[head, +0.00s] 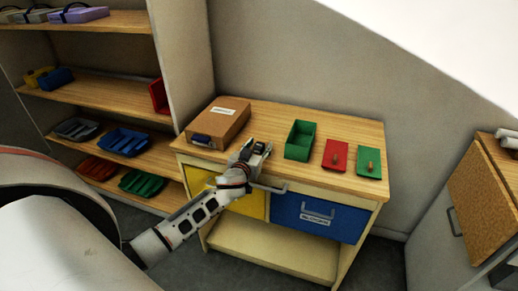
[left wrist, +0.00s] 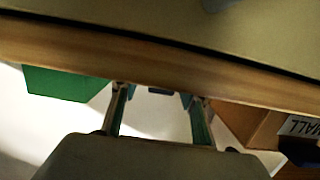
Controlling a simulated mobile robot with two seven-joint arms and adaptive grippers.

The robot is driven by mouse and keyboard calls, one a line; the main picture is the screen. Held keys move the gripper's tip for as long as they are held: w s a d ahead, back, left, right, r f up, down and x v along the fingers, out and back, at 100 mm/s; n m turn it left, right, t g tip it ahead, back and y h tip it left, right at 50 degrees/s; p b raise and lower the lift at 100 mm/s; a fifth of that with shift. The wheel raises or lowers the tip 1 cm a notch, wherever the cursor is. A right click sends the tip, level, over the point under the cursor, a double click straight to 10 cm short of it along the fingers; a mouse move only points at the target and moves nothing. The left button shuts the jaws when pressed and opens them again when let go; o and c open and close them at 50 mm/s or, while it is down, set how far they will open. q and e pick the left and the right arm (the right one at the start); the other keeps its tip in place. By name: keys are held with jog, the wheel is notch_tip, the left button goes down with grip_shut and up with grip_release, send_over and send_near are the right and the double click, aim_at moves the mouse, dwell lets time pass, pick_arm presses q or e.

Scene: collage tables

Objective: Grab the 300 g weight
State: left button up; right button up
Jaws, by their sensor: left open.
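My left gripper (head: 262,149) is open over the front edge of the wooden tabletop, between the cardboard box and the green bin. In the left wrist view its two fingers (left wrist: 160,106) stand apart. A small dark object (left wrist: 160,90) shows between the fingertips in that view, partly cut off by the table edge. I cannot read any marking on it, so I cannot tell if it is the 300 g weight. In the head view the gripper hides most of that spot. My right gripper is not in view.
The table (head: 340,120) also holds a cardboard box (head: 222,117), a green bin (head: 300,140), a red plate (head: 335,155) and a green plate (head: 369,162), each plate with a small knob. Below are yellow and blue drawers (head: 318,216). Shelves (head: 100,92) stand at left.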

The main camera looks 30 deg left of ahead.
pick_arm(q)
grip_shut()
jog(key=shift+r, duration=0.1)
